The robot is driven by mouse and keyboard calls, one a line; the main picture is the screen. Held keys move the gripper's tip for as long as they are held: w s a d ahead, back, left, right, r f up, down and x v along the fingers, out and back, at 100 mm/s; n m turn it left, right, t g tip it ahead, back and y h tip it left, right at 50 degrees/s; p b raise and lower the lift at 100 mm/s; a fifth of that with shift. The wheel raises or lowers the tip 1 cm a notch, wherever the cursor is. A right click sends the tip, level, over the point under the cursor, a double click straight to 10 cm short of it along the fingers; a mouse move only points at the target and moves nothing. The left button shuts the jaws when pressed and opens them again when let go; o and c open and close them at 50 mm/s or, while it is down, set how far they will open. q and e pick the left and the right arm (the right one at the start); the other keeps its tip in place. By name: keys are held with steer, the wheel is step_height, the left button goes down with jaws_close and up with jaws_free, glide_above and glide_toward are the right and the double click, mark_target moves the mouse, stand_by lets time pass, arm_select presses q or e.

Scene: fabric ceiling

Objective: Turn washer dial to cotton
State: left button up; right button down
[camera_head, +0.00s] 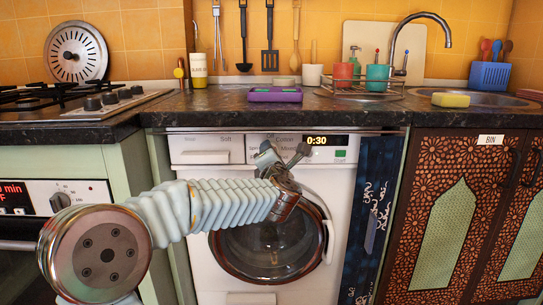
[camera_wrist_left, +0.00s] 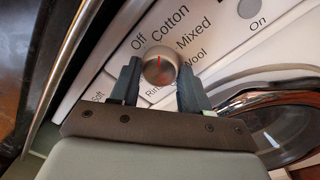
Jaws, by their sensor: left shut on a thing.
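The white washer (camera_head: 330,178) stands under the counter, its round glass door closed. Its silver dial (camera_wrist_left: 159,67) shows in the left wrist view, with a red mark pointing up in the picture, roughly between the printed words Off and Cotton. The Cotton label (camera_wrist_left: 169,22) is above the dial, slightly right. Mixed and Wool are to the right. My left gripper (camera_wrist_left: 159,88) is shut on the dial, one finger at each side. In the head view the left gripper (camera_head: 284,155) is at the control panel and hides the dial. My right gripper is not in view.
The washer display (camera_head: 316,140) reads 0:30. The dark countertop (camera_head: 220,107) overhangs the panel. A blue towel (camera_head: 372,215) hangs to the right, beside the patterned cabinet (camera_head: 410,260). The oven (camera_head: 60,240) is at the left. The floor is out of view.

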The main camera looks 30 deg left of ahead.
arm_select(q)
steer(key=o, duration=1.1)
steer(key=shift+c, duration=0.2)
steer(key=v, duration=1.3)
steer(key=shift+s+d+b, duration=0.25)
steer(key=shift+s+b, duration=0.05)
